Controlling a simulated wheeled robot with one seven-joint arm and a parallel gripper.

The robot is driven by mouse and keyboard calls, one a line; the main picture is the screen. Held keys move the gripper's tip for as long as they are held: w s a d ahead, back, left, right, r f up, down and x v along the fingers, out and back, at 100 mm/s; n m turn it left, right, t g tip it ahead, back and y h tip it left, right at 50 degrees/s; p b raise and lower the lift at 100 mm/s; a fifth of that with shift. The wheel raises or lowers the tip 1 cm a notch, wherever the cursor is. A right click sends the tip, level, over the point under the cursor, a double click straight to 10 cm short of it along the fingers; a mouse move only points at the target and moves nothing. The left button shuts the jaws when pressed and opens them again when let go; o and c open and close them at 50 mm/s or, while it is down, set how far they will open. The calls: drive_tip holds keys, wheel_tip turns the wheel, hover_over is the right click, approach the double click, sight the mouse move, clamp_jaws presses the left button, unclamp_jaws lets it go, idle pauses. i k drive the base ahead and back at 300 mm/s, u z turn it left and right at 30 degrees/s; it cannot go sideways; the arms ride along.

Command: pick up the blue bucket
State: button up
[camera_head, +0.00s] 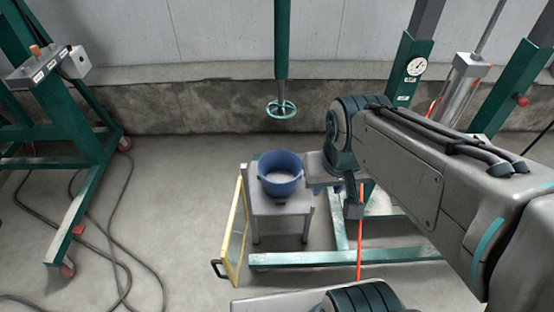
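The blue bucket (281,176) stands upright on a small grey stool (282,207) near the middle of the view. Its open top faces up and its inside looks pale and empty. My arm comes in from the right, and its rounded joint is to the upper right of the bucket. A dark end piece that seems to be my gripper (353,208) hangs below this joint, right of the stool and apart from the bucket. Its fingers cannot be made out, so I cannot tell whether it is open or shut.
A yellow-framed panel (234,235) leans at the stool's left side. A green floor frame (345,257) lies right of the stool. A green post with a handwheel (281,109) hangs behind the bucket. Cables (117,255) cross the floor left, beside a green stand (75,200).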

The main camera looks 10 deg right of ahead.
sight(279, 171)
drive_tip(key=k, duration=0.55)
drive_tip(key=u, duration=1.35)
drive_tip(key=i, duration=2.9)
drive_tip(key=z, duration=2.85)
